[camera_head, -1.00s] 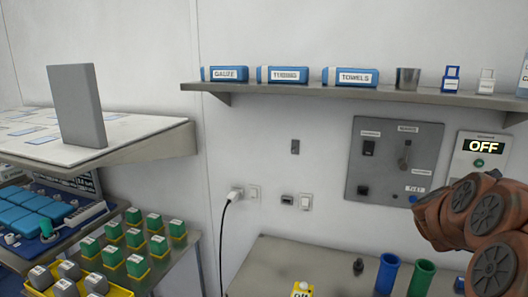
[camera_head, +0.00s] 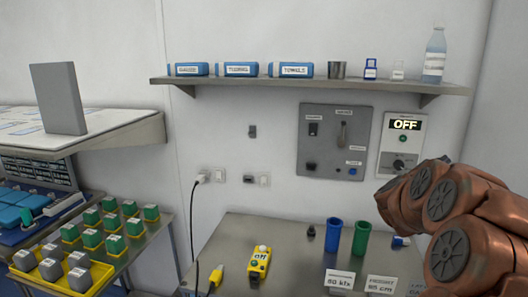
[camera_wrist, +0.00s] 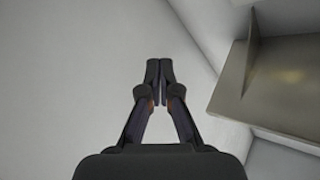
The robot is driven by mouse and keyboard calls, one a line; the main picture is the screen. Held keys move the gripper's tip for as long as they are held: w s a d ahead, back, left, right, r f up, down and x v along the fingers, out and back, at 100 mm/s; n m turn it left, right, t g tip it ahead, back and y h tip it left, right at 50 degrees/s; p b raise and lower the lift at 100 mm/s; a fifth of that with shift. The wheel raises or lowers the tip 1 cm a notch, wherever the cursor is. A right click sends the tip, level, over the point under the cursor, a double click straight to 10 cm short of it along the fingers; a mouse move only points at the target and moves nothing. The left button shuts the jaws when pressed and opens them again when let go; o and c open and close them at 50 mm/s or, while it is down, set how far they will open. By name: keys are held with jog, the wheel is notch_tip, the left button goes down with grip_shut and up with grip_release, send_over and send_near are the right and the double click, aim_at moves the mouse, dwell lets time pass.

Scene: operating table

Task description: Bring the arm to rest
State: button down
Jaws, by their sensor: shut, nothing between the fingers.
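My gripper (camera_wrist: 159,84) shows in the wrist view with its fingertips together and nothing between them. It points toward a plain pale wall, and no object touches the fingers. In the head view my copper-coloured arm is folded at the right side, in front of the wall and above the right part of the metal table (camera_head: 240,232). My gripper itself is not visible in the head view.
A wall shelf (camera_head: 310,86) holds blue boxes, a metal cup and a bottle (camera_head: 435,55). Below are a grey switch panel (camera_head: 320,160) and a display reading OFF (camera_head: 405,125). Blue (camera_head: 333,234) and green (camera_head: 361,238) tubes stand near my arm. A metal ledge (camera_wrist: 285,90) lies right of my gripper.

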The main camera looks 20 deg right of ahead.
jog(key=w+a+f+n+t+y, duration=0.2)
jog(key=w+a+n+t+y, duration=0.2)
jog(key=w+a, duration=0.4)
jog(key=w+a+f+n+t+y, duration=0.2)
jog(key=w+a+n+t+y, duration=0.25)
jog(key=a, duration=0.65)
jog(key=a+f+n+g+y, duration=0.1)
jog(key=a+f+n+y, duration=0.25)
jog(key=a, duration=0.55)
jog(key=a+f+n+g+y, duration=0.1)
jog(key=a+f+n+y, duration=0.2)
jog(key=a, duration=0.7)
jog(key=s+a+f+n+g+y, duration=0.2)
jog(key=s+a+f+g+y, duration=0.15)
jog(key=s+a, duration=0.4)
jog(key=s+a+f+n+g+y, duration=0.2)
jog(key=s+a+f, duration=0.3)
jog(key=s+a, duration=0.25)
jog(key=s+f+n+g+h, duration=0.1)
jog(key=s+f+n+g, duration=0.2)
jog(key=s, duration=2)
jog(key=f+g, duration=0.1)
jog(key=g, duration=0.3)
jog(key=shift+g+h, duration=0.35)
jog(key=shift+g, duration=0.05)
